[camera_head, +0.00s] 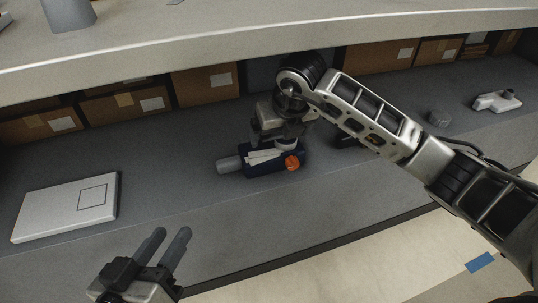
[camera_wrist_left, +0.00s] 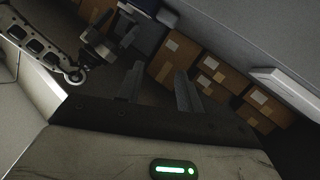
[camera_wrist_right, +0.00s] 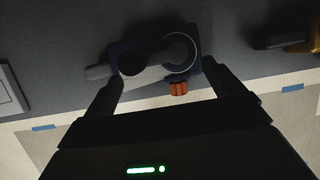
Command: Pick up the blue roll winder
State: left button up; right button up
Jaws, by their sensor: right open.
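The blue roll winder (camera_head: 262,171) lies on the grey shelf, with a grey cylindrical end at its left and an orange knob at its right. My right gripper (camera_head: 280,128) is over it and hides part of its back. In the right wrist view the winder (camera_wrist_right: 127,50) lies ahead of the parted fingers of the right gripper (camera_wrist_right: 161,78), which are open with nothing between them. I cannot tell whether they touch it. My left gripper (camera_head: 163,248) is open and empty, in front of the shelf's edge. Its parted fingers (camera_wrist_left: 160,87) also show in the left wrist view.
A flat white box (camera_head: 45,216) lies on the shelf at the left. Cardboard boxes (camera_head: 205,83) line the back under an upper counter (camera_head: 230,40). A white device (camera_head: 497,101) and a small grey block (camera_head: 438,118) are at the right.

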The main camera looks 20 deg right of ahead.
jog(key=w, duration=0.1)
jog(key=w+f+b, duration=0.1)
jog(key=w, duration=0.1)
jog(key=shift+w+a, duration=0.1)
jog(key=shift+w, duration=0.05)
jog(key=shift+w+f, duration=0.1)
jog(key=shift+c, duration=1.2)
grip_shut()
pick_arm(q)
jog(key=shift+w+d+r+h, duration=0.1)
jog(key=shift+d+r+h, duration=0.1)
jog(key=shift+r+h, duration=0.15)
